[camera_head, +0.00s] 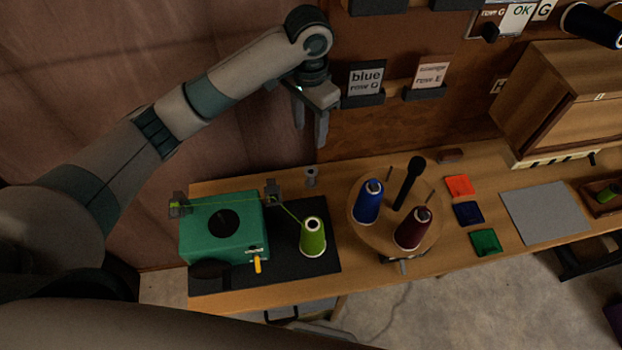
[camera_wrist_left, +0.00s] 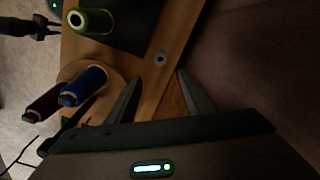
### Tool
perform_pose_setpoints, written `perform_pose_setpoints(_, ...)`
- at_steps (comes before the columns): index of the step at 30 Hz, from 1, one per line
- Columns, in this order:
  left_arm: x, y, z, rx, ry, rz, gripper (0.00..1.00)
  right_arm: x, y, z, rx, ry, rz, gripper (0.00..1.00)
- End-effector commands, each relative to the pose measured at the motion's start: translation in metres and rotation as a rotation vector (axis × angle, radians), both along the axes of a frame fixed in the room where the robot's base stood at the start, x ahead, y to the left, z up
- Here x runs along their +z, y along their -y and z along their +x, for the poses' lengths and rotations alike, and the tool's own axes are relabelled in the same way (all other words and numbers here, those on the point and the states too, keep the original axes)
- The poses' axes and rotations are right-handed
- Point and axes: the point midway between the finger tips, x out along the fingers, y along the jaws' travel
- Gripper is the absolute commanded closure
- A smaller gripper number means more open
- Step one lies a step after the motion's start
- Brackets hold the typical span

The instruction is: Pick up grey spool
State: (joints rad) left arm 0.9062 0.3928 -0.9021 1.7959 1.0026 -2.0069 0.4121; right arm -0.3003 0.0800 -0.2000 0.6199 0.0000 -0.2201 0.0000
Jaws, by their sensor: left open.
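The grey spool (camera_head: 312,176) is small and stands on the wooden table near its back edge, just past the black mat's corner. In the left wrist view the grey spool (camera_wrist_left: 160,58) shows from above as a round grey disc with a dark centre. My left gripper (camera_head: 309,138) is open and empty, with its fingers pointing down, above and behind the spool. In the left wrist view the spool lies just ahead of the gap between the open fingertips (camera_wrist_left: 160,76), apart from both. A dark forked shape at the table's front edge may be my right gripper; its jaws are unclear.
A green machine (camera_head: 223,230) and a lime spool (camera_head: 313,240) stand on the black mat (camera_head: 290,272). A round stand (camera_head: 391,215) holds a blue spool (camera_head: 368,203) and a maroon spool (camera_head: 413,230).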

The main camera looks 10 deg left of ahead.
Motion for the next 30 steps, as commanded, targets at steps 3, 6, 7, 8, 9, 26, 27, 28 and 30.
perform_pose_setpoints(3,-0.018,0.0,0.0,0.0,0.0,0.0,0.52,-0.017,0.0,0.0,0.0,0.0,0.0,0.69)
perform_pose_setpoints(6,-0.027,0.0,0.0,0.0,0.0,0.0,0.52,-0.027,0.0,0.0,0.0,0.0,0.0,0.69)
perform_pose_setpoints(7,-0.028,0.0,0.0,0.0,0.0,0.0,0.52,-0.028,0.0,0.0,0.0,0.0,0.0,0.69)
perform_pose_setpoints(8,-0.033,0.0,0.0,0.0,0.0,0.0,0.52,-0.033,0.0,0.0,0.0,0.0,0.0,0.69)
perform_pose_setpoints(9,-0.035,0.0,0.0,0.0,0.0,0.0,0.52,-0.035,0.0,0.0,0.0,0.0,0.0,0.69)
perform_pose_setpoints(26,-0.039,0.0,0.0,0.0,-0.001,0.0,0.52,-0.035,0.0,0.0,0.0,0.0,0.0,0.69)
perform_pose_setpoints(27,-0.041,0.0,0.0,0.0,-0.001,0.0,0.52,-0.035,0.0,0.0,0.0,0.0,0.0,0.69)
perform_pose_setpoints(28,-0.042,0.0,0.0,0.0,-0.002,-0.001,0.52,-0.034,0.0,0.0,0.0,0.0,0.0,0.69)
perform_pose_setpoints(30,-0.049,0.0,0.0,0.001,-0.002,0.0,0.52,-0.031,0.0,0.0,0.0,0.0,0.0,0.69)
